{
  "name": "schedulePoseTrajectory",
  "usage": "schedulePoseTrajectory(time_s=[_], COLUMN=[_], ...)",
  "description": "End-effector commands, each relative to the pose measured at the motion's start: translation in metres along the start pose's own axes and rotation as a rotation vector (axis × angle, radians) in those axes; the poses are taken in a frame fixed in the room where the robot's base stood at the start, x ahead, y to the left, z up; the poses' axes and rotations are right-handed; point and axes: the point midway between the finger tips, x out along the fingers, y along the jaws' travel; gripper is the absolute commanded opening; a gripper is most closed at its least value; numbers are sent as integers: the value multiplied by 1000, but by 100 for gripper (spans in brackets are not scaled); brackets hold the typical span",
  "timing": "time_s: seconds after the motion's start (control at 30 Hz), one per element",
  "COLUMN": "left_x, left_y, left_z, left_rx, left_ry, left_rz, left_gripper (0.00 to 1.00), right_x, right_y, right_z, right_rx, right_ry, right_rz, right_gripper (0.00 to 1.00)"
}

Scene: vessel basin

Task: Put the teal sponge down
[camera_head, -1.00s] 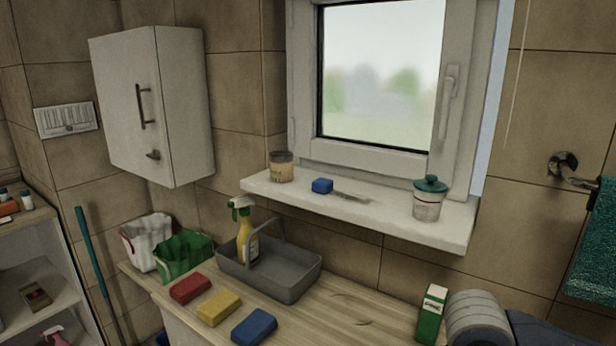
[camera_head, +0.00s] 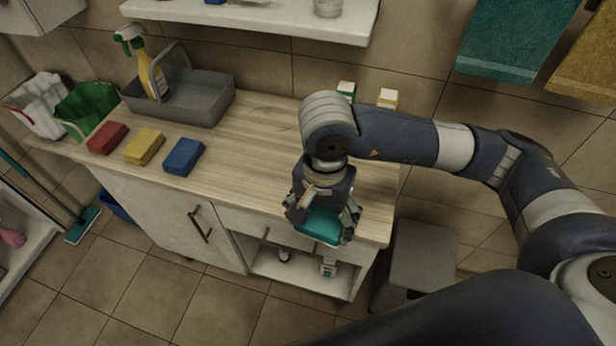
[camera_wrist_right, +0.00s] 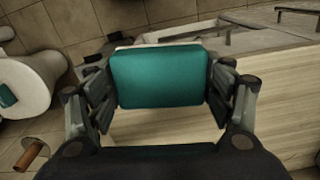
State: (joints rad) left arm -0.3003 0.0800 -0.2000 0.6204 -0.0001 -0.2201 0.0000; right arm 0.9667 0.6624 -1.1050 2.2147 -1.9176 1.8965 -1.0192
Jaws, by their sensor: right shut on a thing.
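The teal sponge (camera_head: 318,227) is between the fingers of my right gripper (camera_head: 322,220), over the front right part of the wooden counter (camera_head: 240,160). In the right wrist view, the sponge (camera_wrist_right: 158,76) fills the space between both fingers of the right gripper (camera_wrist_right: 160,85), with its broad face toward the camera. Counter wood (camera_wrist_right: 200,125) shows below and beside it. I cannot tell whether the sponge touches the counter. My left gripper is not in view.
Red (camera_head: 108,138), yellow (camera_head: 144,147) and blue (camera_head: 184,156) sponges lie in a row on the counter's left. Behind them stands a grey caddy (camera_head: 205,100) with a spray bottle (camera_head: 150,72). Cartons (camera_head: 388,98) stand at the back right. The middle counter is clear.

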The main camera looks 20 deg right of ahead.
Motion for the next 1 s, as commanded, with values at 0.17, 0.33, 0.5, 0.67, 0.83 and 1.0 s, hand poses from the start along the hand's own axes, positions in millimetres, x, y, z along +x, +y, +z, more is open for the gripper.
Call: schedulePoseTrajectory(time_s=[0.17, 0.33, 0.5, 0.67, 0.83, 1.0], left_x=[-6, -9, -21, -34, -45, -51], left_y=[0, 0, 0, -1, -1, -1], left_z=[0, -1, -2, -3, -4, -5], left_rx=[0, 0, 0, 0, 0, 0], left_ry=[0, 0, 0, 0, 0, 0], left_rz=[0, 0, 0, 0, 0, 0], left_gripper=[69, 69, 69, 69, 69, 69], right_x=[2, 3, 3, 7, 11, 15], right_y=[-9, -14, -28, -46, -63, -76], right_z=[14, 15, -14, -50, -84, -108], right_rx=[169, 245, 261, 257, 254, 251], right_ry=[-3, -3, -2, -2, -3, -3], right_rz=[-2, -3, -2, -1, -3, -4], right_gripper=[59, 59, 59, 59, 59, 59])
